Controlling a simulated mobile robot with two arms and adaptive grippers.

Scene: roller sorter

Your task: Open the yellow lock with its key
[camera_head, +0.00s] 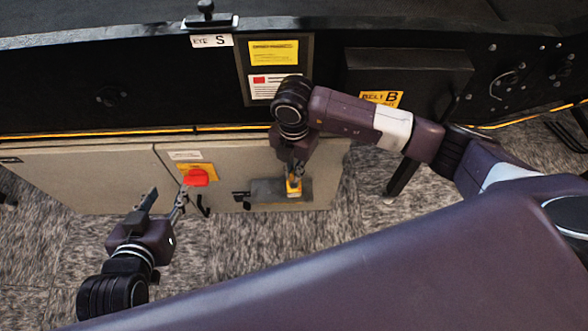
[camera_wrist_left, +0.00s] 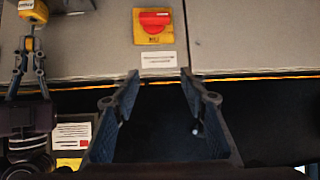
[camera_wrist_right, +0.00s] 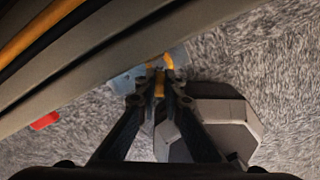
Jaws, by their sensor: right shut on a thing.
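The yellow lock (camera_head: 293,187) is at the grey ledge on the cabinet front in the head view. It also shows as a yellow block at the top left of the left wrist view (camera_wrist_left: 33,11). My right gripper (camera_head: 296,172) reaches down to it from above. In the right wrist view its fingers (camera_wrist_right: 162,93) are shut on a small yellow piece, apparently the key, right at the lock; the fingers hide most of it. Whether the key is inside the lock I cannot tell. My left gripper (camera_head: 166,203) is open and empty, in front of the cabinet.
A red rotary switch (camera_head: 196,177) on a yellow plate is on the cabinet door, between the two grippers. The grey ledge (camera_head: 262,189) stands out beside a dark handle (camera_head: 241,196). A dark conveyor housing with labels rises above the cabinet. Carpet (camera_head: 240,245) lies below.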

